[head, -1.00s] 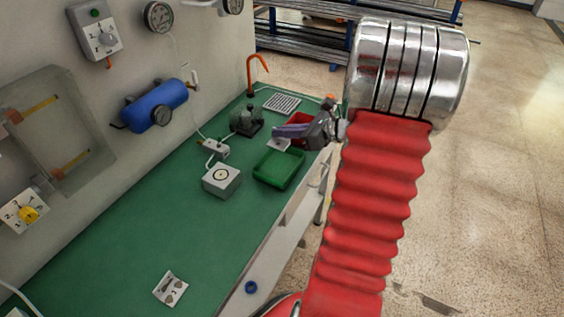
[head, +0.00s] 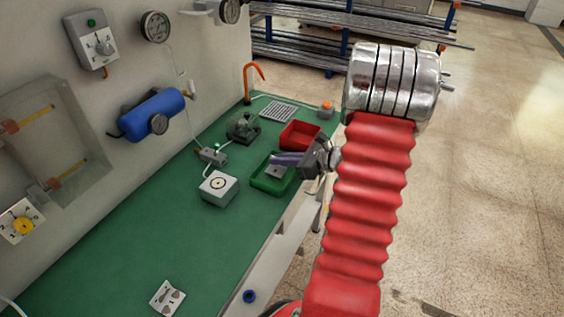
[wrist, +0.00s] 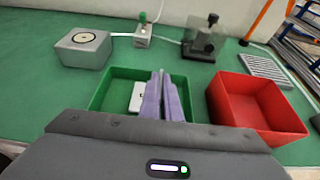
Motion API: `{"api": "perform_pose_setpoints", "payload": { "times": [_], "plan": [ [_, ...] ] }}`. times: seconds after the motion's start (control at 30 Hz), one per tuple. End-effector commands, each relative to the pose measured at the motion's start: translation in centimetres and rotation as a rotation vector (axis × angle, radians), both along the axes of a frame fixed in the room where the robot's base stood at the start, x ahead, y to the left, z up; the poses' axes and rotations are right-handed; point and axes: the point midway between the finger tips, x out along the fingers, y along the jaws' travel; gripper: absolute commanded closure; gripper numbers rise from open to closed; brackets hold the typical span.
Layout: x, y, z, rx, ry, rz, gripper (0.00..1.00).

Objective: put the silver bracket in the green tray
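The silver bracket (head: 274,172) hangs at the fingertips of my gripper (head: 282,160), within the outline of the green tray (head: 262,184). In the wrist view the two purple fingers of my gripper (wrist: 162,92) are close together, and the pale bracket (wrist: 137,97) shows at their left side, partly hidden by the left finger. The green tray (wrist: 97,93) lies around and below the fingertips in that view. I cannot tell whether the bracket touches the tray floor.
A red tray (head: 300,135) stands just beyond the green one. A white plate (head: 167,298) lies on the near bench, which is otherwise clear.

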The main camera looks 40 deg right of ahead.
Motion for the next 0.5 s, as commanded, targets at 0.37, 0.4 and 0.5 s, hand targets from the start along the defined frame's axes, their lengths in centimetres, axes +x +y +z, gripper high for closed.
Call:
{"api": "perform_pose_setpoints", "payload": {
  "times": [0.37,0.4,0.5],
  "plan": [
    [0.0,0.0,-1.47,-0.001,0.0,0.0,1.0],
    [0.0,0.0,-1.47,-0.001,0.0,0.0,1.0],
    [0.0,0.01,-1.65,-0.001,0.0,0.0,1.0]
  ]
}}
